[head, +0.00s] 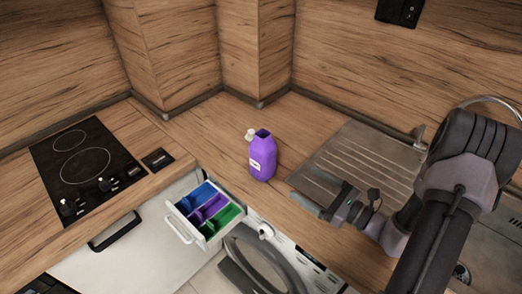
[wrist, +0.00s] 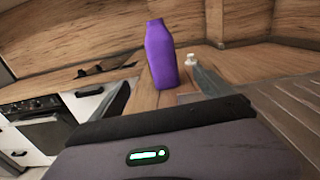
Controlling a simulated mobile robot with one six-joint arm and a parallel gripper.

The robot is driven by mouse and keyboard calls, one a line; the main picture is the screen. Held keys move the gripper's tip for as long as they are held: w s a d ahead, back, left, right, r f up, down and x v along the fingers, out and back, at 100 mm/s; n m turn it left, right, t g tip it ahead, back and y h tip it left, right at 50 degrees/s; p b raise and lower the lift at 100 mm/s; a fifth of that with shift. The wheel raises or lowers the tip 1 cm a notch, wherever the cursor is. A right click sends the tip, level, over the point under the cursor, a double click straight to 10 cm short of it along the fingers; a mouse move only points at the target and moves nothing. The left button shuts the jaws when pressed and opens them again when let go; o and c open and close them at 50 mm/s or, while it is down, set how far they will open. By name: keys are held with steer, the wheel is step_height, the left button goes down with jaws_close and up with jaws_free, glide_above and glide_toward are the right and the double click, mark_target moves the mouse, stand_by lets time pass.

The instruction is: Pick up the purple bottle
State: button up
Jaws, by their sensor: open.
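The purple bottle (head: 263,157) stands upright on the wooden counter, with a white label on its front. A small white cap-like piece (head: 250,134) shows at its upper left; I cannot tell whether it is attached. My gripper (head: 312,195) is open and empty, low over the counter to the right of the bottle and apart from it. In the wrist view the bottle (wrist: 160,55) stands ahead, between the lines of the two fingers (wrist: 162,90). The white piece (wrist: 191,60) is to its right there.
An open drawer (head: 183,229) with blue, purple and green compartments juts out at the counter's front. A black hob (head: 85,165) lies left, and a metal sink drainer (head: 365,155) right. A washing machine (head: 275,262) is below. Wood splashback walls stand behind the bottle.

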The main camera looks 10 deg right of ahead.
mark_target(272, 162)
steer(key=shift+m, duration=0.3)
steer(key=x, duration=0.4)
steer(key=b+x, duration=0.1)
steer(key=x, duration=0.3)
steer(key=b+x, duration=0.1)
steer(key=x, duration=0.3)
steer(key=shift+w+d+f, duration=0.15)
steer(key=shift+d+f, duration=0.1)
steer(key=shift+f, duration=0.15)
steer(key=b+x, duration=0.2)
steer(key=x, duration=0.4)
steer(key=shift+d+r, duration=0.1)
jaws_close()
